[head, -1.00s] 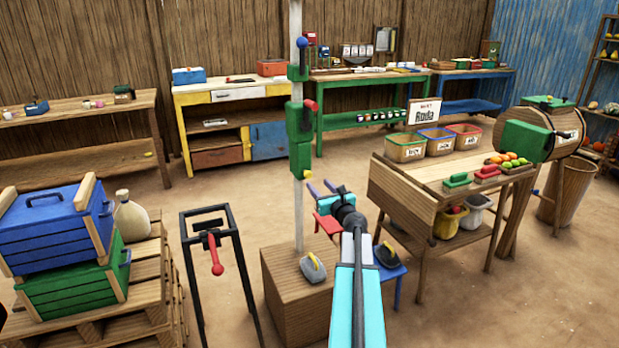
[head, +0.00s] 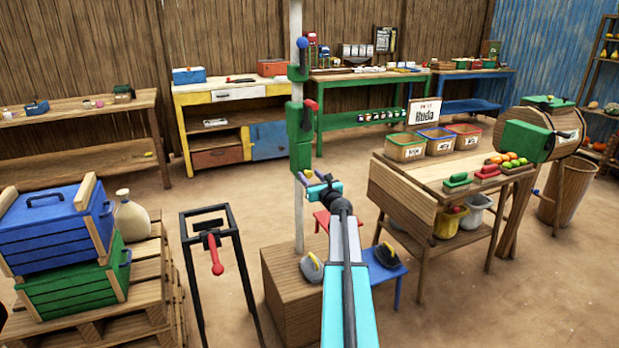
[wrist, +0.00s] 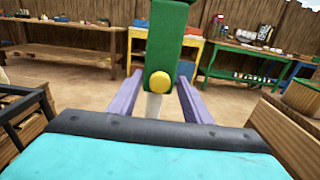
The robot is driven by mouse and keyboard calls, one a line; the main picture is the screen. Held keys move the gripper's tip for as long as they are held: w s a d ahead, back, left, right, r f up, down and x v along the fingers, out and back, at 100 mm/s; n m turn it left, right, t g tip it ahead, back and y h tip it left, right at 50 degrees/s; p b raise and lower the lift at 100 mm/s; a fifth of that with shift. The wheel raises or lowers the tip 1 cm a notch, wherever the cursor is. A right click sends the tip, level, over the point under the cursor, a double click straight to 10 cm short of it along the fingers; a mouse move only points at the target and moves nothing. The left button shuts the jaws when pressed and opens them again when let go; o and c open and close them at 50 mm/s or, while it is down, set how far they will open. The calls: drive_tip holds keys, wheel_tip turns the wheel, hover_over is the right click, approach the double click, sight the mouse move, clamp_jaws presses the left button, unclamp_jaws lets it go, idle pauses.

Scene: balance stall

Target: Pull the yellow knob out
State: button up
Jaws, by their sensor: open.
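The yellow knob (wrist: 160,80) is round and sits low on the face of the green block in the wrist view. The green block (head: 300,136) is clamped on a pale upright post (head: 297,215) in the head view, with a red lever (head: 311,104) at its upper right. I cannot make out the knob clearly in the head view. My gripper (wrist: 159,86) is open, its two purple fingers on either side of the knob in the wrist view, with gaps between. Whether the fingertips reach the knob's depth is unclear. My gripper (head: 308,178) also shows just below the block in the head view.
The post rises from a wooden box (head: 285,290) that also bears a grey weight (head: 311,267). A black stand with a red handle (head: 214,255) is at left. A wooden stall table (head: 450,170) is at right. A blue stool (head: 388,272) stands behind my arm.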

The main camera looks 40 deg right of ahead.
sight(309, 175)
drive_tip(key=shift+w+d, duration=0.1)
drive_tip(key=shift+w, duration=0.1)
clamp_jaws()
drive_tip(key=shift+s, duration=0.15)
drive_tip(key=shift+v, duration=1.4)
drive_tip(key=shift+s+f, duration=0.15)
unclamp_jaws()
